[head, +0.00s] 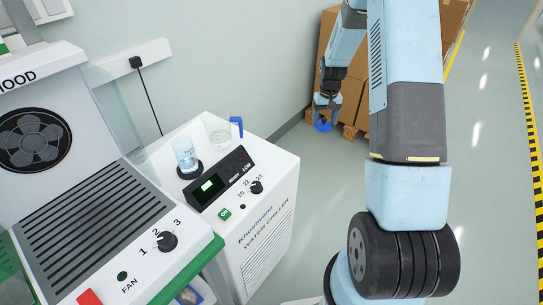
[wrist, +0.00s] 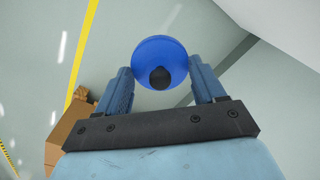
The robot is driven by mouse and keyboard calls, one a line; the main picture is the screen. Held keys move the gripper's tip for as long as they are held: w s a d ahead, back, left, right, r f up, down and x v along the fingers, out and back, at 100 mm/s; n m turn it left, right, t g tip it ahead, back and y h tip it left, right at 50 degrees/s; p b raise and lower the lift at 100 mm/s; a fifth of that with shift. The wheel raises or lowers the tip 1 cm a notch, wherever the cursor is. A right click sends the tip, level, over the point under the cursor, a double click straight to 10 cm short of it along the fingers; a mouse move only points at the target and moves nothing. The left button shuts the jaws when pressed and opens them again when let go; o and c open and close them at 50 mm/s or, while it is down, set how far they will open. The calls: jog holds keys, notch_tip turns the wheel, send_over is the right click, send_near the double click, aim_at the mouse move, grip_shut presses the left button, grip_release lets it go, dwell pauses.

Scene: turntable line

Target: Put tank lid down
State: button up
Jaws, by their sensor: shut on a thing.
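The tank lid (wrist: 160,55) is a round blue disc with a black knob (wrist: 160,77). In the wrist view my gripper (wrist: 160,78) has its two fingers on either side of the knob, shut on the lid. In the head view my gripper (head: 327,100) is small and far off, with the blue lid (head: 323,125) hanging below it in the air. The lid is in front of the cardboard boxes and to the right of the water chiller (head: 265,215). Its underside is hidden.
On the chiller top stand a clear bottle (head: 186,157) and a clear jug with a blue handle (head: 218,132). A fume hood (head: 75,190) stands at the left. Cardboard boxes (head: 350,99) on a pallet are behind the gripper. The floor at the right is clear.

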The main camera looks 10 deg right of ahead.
jog(key=shift+w+a, duration=0.1)
jog(key=shift+a, duration=0.55)
jog(key=s+a+r+m, duration=0.2)
jog(key=s+a+r, duration=0.3)
jog(key=s+a, duration=0.8)
jog(key=s+a+r+m, duration=0.2)
jog(key=s+a+r, duration=0.3)
jog(key=s+a, duration=0.7)
send_over(274, 160)
notch_tip(274, 160, down, 9)
jog(key=shift+s+f, duration=0.15)
jog(key=shift+w+d+f, duration=0.15)
jog(key=shift+w+f, duration=0.1)
jog(key=shift+f, duration=1.6)
jog(key=o, duration=1)
jog(key=shift+r, duration=0.1)
